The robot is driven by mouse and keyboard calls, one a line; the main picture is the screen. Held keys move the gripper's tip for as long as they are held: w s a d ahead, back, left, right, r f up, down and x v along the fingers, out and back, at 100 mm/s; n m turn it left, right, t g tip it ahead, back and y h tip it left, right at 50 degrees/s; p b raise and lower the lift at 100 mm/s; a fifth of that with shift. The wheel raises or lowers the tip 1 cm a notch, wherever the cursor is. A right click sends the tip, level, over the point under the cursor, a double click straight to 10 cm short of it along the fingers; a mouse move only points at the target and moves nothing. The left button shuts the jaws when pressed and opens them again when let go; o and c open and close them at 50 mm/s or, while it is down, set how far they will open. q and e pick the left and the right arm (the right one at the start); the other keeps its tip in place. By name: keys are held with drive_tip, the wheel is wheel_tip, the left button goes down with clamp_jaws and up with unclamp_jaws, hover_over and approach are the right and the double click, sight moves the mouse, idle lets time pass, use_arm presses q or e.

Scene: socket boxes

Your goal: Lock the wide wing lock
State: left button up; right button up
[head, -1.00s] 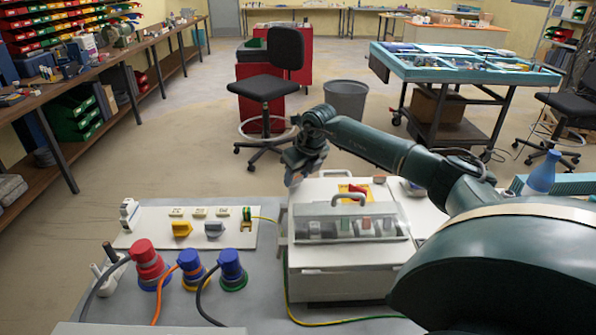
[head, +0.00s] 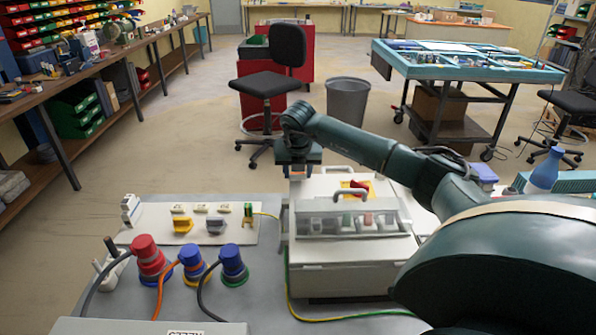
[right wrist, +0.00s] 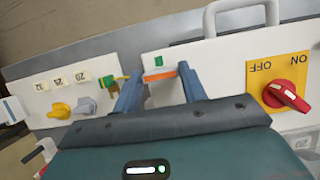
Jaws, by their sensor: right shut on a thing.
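An orange bar (right wrist: 161,75), which looks like the wide wing lock, crosses the gap between my right gripper's fingertips in the right wrist view. It is on a white plate with a green mark (right wrist: 159,61). My right gripper (right wrist: 158,87) is shut on this bar from both sides, and its body hides the lower part. In the head view my right gripper (head: 298,166) is low at the back left corner of the white box (head: 348,252), and the bar cannot be made out there. My left gripper is not in view.
A white panel (head: 157,226) with a yellow wing knob (head: 182,224) and a grey one (head: 215,225) lies left of my gripper. Red and blue plugs with cables stand in front. A red ON/OFF switch (right wrist: 287,95) is to the right, near the box's carrying handle.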

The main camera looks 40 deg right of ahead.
idle(0.4)
drive_tip(key=o, duration=1)
drive_tip(key=b+v, duration=0.1)
drive_tip(key=v, duration=1.2)
drive_tip(key=shift+a+r+b, duration=0.1)
drive_tip(key=shift+b, duration=0.25)
